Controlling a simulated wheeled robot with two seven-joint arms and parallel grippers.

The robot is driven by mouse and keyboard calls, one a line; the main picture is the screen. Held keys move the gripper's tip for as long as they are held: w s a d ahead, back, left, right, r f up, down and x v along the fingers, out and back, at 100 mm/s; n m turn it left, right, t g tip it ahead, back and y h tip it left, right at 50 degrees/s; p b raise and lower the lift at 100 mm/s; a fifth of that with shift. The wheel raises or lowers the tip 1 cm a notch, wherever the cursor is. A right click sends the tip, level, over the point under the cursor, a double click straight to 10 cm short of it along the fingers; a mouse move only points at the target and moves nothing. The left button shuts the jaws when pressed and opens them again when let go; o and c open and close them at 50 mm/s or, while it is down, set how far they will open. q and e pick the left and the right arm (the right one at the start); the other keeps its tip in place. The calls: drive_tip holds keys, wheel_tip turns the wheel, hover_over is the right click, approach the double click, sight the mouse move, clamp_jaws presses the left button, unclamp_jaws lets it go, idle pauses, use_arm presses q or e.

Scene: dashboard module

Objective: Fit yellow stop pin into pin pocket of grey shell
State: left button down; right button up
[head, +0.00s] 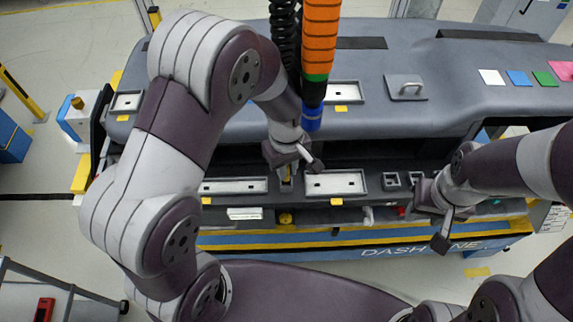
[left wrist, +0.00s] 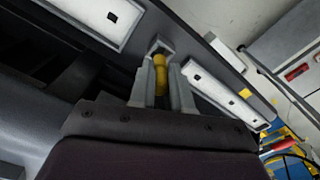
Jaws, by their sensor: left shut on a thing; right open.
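The yellow stop pin (left wrist: 160,72) is between the fingers of my left gripper (left wrist: 161,88) in the left wrist view. The gripper is shut on it. The pin's far end is at a small grey square pocket (left wrist: 158,43) between two white-floored recesses; I cannot tell how deep it sits in it. In the head view my left gripper (head: 290,168) is low over the grey shell (head: 235,123), at the gap between two pale trays, and mostly hides the pin and pocket. My right gripper (head: 440,220) is open and empty at the right, by the shell's front edge.
Pale trays (head: 235,186) and (head: 336,183) flank my left gripper. Small square sockets (head: 390,180) lie to the right. An orange and blue hanging tool (head: 320,60) is close behind my left wrist. A yellow knob (head: 286,218) is on the front rail.

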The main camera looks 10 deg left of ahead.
use_arm(q)
drive_tip(key=shift+s, duration=0.1)
idle(0.4)
drive_tip(key=shift+r+p, duration=0.1)
drive_tip(key=shift+p, duration=0.35)
idle(0.6)
drive_tip(key=shift+f+b, duration=1.3)
drive_tip(key=shift+f, duration=0.65)
drive_tip(key=c, duration=1)
unclamp_jaws()
wheel_tip(320, 180, up, 12)
drive_tip(key=shift+f+b, duration=0.2)
drive_tip(key=shift+b, duration=0.95)
drive_tip(key=shift+r, duration=0.55)
